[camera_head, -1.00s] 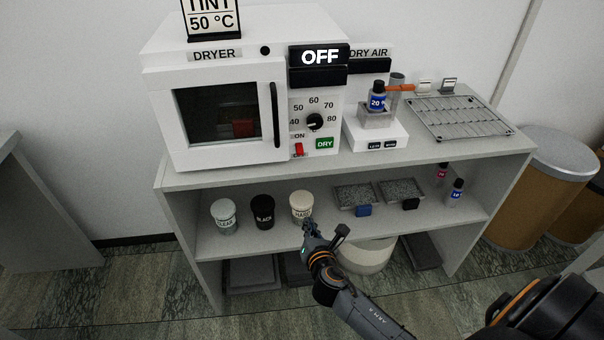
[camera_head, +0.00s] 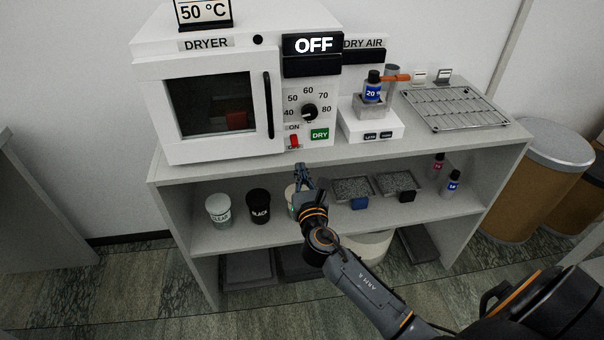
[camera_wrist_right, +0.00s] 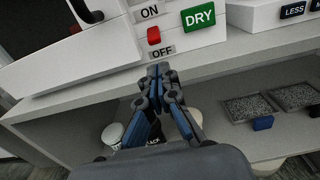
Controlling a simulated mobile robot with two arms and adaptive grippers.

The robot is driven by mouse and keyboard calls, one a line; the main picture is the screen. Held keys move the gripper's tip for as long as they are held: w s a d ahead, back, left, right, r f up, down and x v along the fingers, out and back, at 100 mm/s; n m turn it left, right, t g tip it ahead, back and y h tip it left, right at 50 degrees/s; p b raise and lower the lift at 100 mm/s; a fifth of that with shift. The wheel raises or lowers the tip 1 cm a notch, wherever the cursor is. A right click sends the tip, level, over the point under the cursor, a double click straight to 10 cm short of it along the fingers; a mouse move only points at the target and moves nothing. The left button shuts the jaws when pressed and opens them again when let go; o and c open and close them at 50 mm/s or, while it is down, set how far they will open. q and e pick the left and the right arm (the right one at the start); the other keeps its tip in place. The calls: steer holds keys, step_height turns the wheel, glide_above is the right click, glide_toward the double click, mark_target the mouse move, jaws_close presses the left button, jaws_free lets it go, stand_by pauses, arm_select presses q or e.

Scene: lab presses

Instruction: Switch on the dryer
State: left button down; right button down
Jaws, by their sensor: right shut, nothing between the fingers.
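The white dryer (camera_head: 225,90) stands on the bench top, door closed, with a dark window. Its display (camera_head: 313,45) reads OFF. The red rocker switch (camera_head: 294,140) sits between the ON and OFF labels; it also shows in the right wrist view (camera_wrist_right: 154,35). A green DRY button (camera_head: 319,134) is to its right, below the temperature dial (camera_head: 309,111). My right gripper (camera_head: 302,168) is shut and empty, just below the switch near the bench's front edge. In the right wrist view its fingertips (camera_wrist_right: 159,70) point up at the OFF label, apart from the switch. My left gripper is not visible.
The bench's front edge (camera_head: 400,158) runs below the dryer. The shelf under it holds a clear jar (camera_head: 218,208), a black jar (camera_head: 259,205) and grey trays (camera_head: 352,188). A small scale-like unit (camera_head: 371,130) with a bottle and a wire rack (camera_head: 455,107) stand right.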

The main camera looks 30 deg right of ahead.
mark_target(297, 156)
steer(key=x, duration=0.6)
steer(key=shift+w, duration=0.3)
